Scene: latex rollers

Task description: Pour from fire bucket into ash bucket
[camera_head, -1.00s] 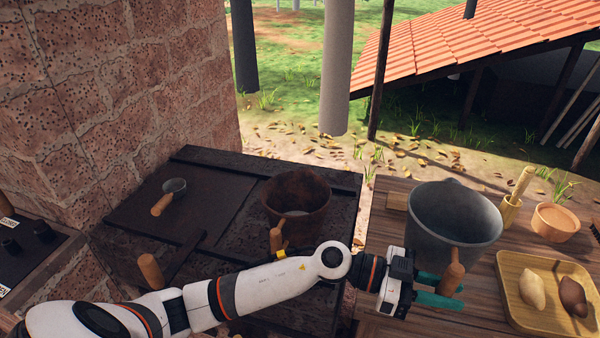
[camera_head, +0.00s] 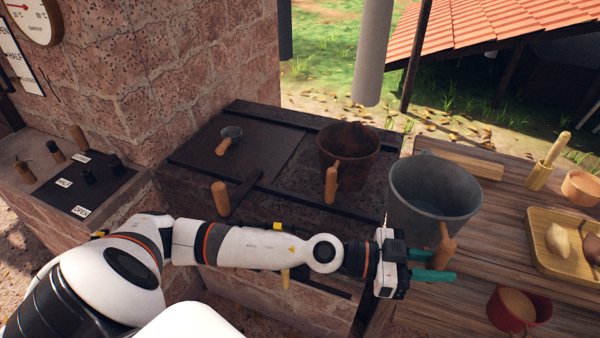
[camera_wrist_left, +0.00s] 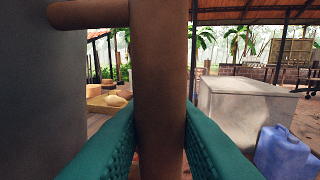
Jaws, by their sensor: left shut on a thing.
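A grey metal bucket (camera_head: 432,205) with a wooden side handle (camera_head: 444,246) is at the right of the head view, roughly upright. My left gripper (camera_head: 434,275) is shut on that handle, its teal fingers on both sides. In the left wrist view the handle (camera_wrist_left: 158,90) stands between the fingers, with the grey bucket wall (camera_wrist_left: 60,100) at left. A rusty brown bucket (camera_head: 345,168) with a wooden handle (camera_head: 331,185) stands on the dark stove top, left of the grey bucket and apart from it. The grey bucket's contents are unclear. My right gripper is out of view.
A brick wall (camera_head: 190,70) rises at left.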

